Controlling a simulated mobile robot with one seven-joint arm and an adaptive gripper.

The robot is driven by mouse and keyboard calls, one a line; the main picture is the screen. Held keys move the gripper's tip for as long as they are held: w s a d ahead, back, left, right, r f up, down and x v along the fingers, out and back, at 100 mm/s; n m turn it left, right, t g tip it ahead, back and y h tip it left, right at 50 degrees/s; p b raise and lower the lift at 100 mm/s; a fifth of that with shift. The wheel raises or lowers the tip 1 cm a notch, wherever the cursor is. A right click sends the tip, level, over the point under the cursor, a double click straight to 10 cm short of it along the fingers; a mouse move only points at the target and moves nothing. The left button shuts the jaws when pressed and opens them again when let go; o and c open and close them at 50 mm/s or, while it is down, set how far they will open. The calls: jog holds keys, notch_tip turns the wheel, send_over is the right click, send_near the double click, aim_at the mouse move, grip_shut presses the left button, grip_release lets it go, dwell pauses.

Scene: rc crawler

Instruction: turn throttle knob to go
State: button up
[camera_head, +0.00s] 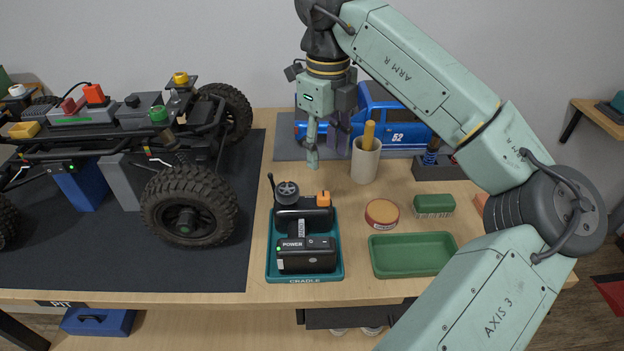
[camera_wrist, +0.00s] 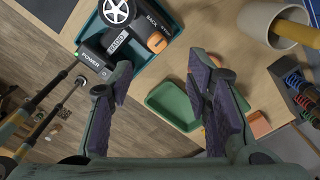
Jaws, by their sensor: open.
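The RC transmitter (camera_head: 304,240) sits in the teal cradle (camera_head: 333,268) at the bench's front middle. Its black box is marked POWER, with a small green light. An orange knob (camera_head: 324,198) is on the transmitter's upper right; in the wrist view the orange knob (camera_wrist: 156,42) is beside the word BACK. I cannot read a go mark. My gripper (camera_head: 326,150) is open and empty, above and behind the transmitter, apart from it. In the wrist view the two fingers of my gripper (camera_wrist: 160,72) are spread wide, with the knob beyond the gap between them.
A steering wheel (camera_head: 287,191) and thin antenna stand left of the knob. A cup (camera_head: 365,161) with a yellow handle is behind right. A round tin (camera_head: 382,213), green brush (camera_head: 434,205) and green tray (camera_head: 412,254) lie right. The crawler (camera_head: 150,140) stands left on a dark mat.

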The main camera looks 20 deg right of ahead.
aim_at(323, 195)
jog(key=f+p, duration=0.1)
jog(key=f, duration=0.4)
jog(key=f+p, duration=0.1)
jog(key=f, duration=0.4)
jog(key=shift+s+a+f, duration=0.1)
jog(key=shift+s+a, duration=0.05)
jog(key=shift+s, duration=0.05)
jog(key=shift+c, duration=0.2)
grip_shut()
